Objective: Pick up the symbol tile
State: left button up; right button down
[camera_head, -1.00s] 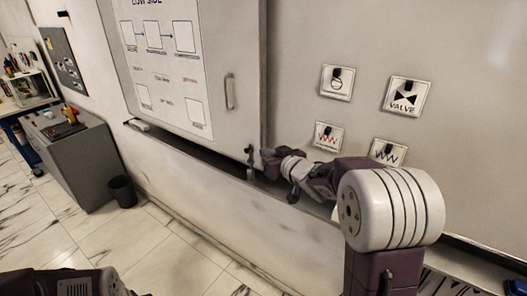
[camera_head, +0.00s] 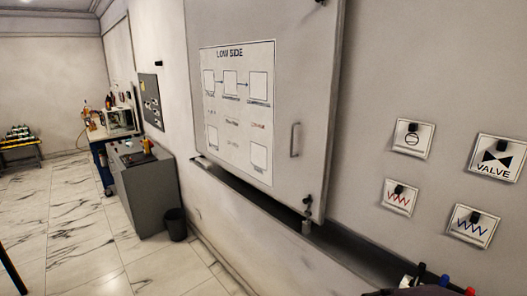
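Several square white symbol tiles hang on the grey wall panel at the right, each with a black clip or knob near its top. One tile has a circle symbol (camera_head: 413,139), and one reads VALVE (camera_head: 497,158). Below them are a tile with a red zigzag (camera_head: 399,197) and a tile with a blue zigzag (camera_head: 472,227). Neither gripper is in view. A dark purple piece at the bottom right edge looks like part of my arm.
A door with a LOW SIDE diagram sheet (camera_head: 238,112) and a handle (camera_head: 295,140) stands left of the tiles. Markers (camera_head: 443,280) stand at the bottom right. A grey cabinet (camera_head: 146,190) and black bin (camera_head: 175,224) stand left. The marble floor is clear.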

aim_at(503, 159)
jog(key=z, duration=1.5)
